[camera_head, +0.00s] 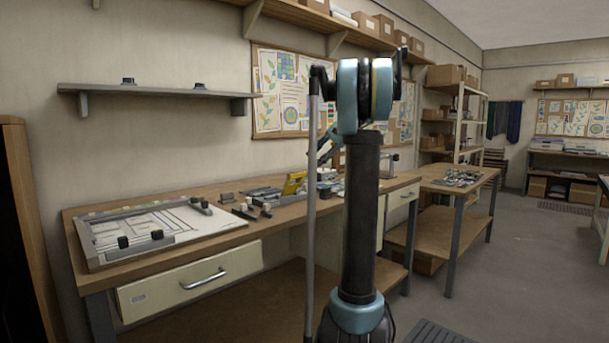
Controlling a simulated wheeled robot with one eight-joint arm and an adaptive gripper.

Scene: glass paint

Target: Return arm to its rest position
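My arm (361,200) stands upright in the middle of the view, with a dark link and blue-grey joints. Its upper joint (364,95) is bent at the top, in front of the wall. A smaller blue-grey part (328,146), seemingly mine, shows behind it, above the workbench. My gripper's fingers cannot be made out; the arm hides the space behind it. Whether anything is held does not show.
A workbench (215,258) with a drawer runs along the wall. It bears a framed drawing board (170,228), small tools and a yellow item (294,183). A wall shelf (160,91) hangs above. A second table (460,172) stands right; the floor (530,275) there is mostly clear.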

